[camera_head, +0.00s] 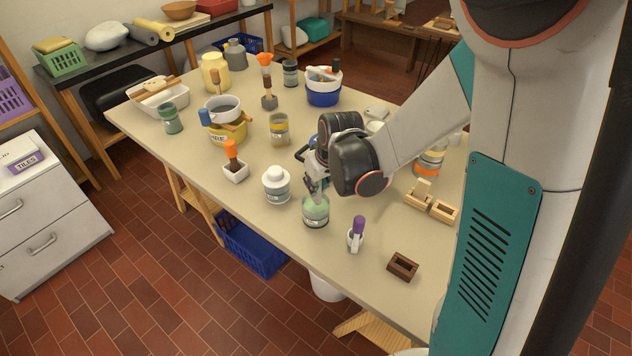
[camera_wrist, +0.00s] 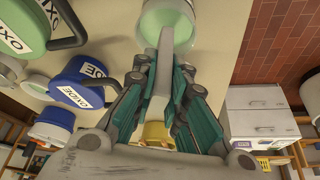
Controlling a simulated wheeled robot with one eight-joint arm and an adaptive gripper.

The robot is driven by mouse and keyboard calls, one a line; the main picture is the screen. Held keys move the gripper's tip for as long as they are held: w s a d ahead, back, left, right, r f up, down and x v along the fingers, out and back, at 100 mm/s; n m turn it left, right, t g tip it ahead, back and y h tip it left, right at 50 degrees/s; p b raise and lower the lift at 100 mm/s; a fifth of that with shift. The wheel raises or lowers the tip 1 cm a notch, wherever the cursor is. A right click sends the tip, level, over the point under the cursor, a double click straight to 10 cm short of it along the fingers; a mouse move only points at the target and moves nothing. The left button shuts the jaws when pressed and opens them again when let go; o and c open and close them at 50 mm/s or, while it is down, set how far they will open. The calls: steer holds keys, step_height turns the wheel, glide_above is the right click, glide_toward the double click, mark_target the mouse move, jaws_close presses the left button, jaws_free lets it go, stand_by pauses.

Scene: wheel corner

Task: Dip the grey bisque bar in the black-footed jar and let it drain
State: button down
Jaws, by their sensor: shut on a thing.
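My gripper (camera_head: 314,183) is shut on the grey bisque bar (camera_wrist: 160,75), which lies between its fingers in the wrist view. The bar points down at a jar of pale green glaze (camera_head: 316,212) near the front edge of the table. In the wrist view the bar's far end overlaps the mouth of that jar (camera_wrist: 181,14). I cannot tell how far the tip is inside it. The jar stands upright, with a dark band low on it. My gripper is just above the jar and hides part of the bar in the head view.
A white-lidded jar (camera_head: 276,187) stands close left of the jar. A purple-handled tool in a white holder (camera_head: 356,236) and a brown wooden block (camera_head: 403,266) are to the right. Labelled green (camera_wrist: 22,30) and blue (camera_wrist: 84,85) mugs show in the wrist view.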

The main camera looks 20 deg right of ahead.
mark_target(316, 200)
stand_by(0.3)
step_height(316, 200, down, 6)
steer(key=b, duration=0.5)
steer(key=shift+f+b, duration=0.15)
steer(key=shift+b, duration=0.15)
steer(key=shift+s+f+b, duration=0.2)
steer(key=shift+f+b, duration=0.15)
steer(key=shift+w+f, duration=0.1)
steer(key=shift+w, duration=0.15)
steer(key=shift+s, duration=0.1)
steer(key=shift+r, duration=0.2)
stand_by(1.0)
steer(key=shift+r+p, duration=2.2)
steer(key=shift+r, duration=0.6)
stand_by(1.2)
steer(key=shift+r+p, duration=2.15)
steer(key=shift+r, duration=0.7)
